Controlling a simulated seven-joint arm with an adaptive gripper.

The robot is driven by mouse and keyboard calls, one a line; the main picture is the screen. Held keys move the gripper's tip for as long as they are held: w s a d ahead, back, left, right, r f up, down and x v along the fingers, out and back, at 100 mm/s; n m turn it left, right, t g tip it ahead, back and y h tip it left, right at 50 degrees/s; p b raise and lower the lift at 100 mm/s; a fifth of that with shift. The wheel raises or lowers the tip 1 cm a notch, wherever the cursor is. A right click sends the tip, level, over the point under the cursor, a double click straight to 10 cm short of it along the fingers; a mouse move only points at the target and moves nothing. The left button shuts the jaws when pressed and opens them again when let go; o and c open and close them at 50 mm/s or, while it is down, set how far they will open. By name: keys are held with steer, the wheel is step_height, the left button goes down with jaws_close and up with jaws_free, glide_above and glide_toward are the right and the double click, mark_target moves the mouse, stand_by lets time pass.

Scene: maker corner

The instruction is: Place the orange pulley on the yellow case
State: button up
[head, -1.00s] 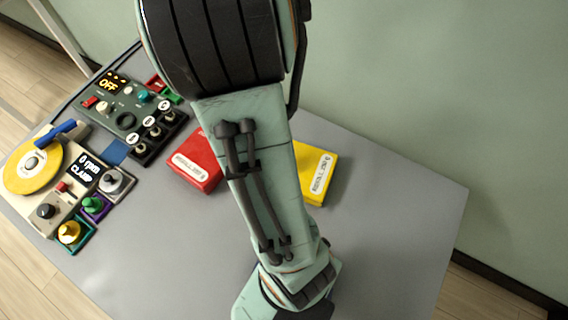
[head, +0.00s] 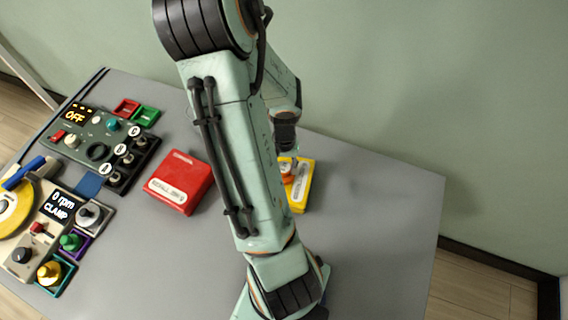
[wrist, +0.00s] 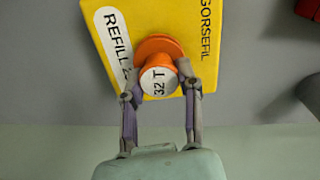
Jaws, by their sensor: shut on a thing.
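The orange pulley (wrist: 158,47) shows in the wrist view with a pale top marked "32 T". It sits over the yellow case (wrist: 208,18), and whether it touches the case I cannot tell. My gripper (wrist: 160,92) has a finger on each side of the pulley and is shut on it. In the head view the yellow case (head: 303,190) lies on the table right of my arm. The pulley (head: 287,178) shows there as a small orange patch over the case, partly hidden by my arm.
A red case (head: 180,182) lies left of my arm. A control box (head: 100,140) reading OFF and a clamp machine (head: 50,225) with knobs stand at the left. Small red and green trays (head: 146,115) are behind. The table's right side (head: 390,220) is clear.

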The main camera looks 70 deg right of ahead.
steer(key=shift+f, duration=0.15)
steer(key=o, duration=1)
step_height(320, 180, up, 12)
steer(key=w+a+r+n+y, duration=0.1)
steer(key=w+a+r+n, duration=0.2)
steer(key=w+a+n, duration=0.55)
steer(key=s+a+r+n, duration=0.1)
steer(key=s+a+n, duration=0.1)
steer(key=a, duration=0.4)
steer(key=s+a+r+n, duration=0.1)
steer(key=s+a+n, duration=0.1)
steer(key=a, duration=0.3)
steer(key=s+a+r+n, duration=0.1)
steer(key=s+a+n, duration=0.1)
steer(key=a, duration=0.4)
steer(key=shift+a+n, duration=0.3)
steer(key=shift+n, duration=0.55)
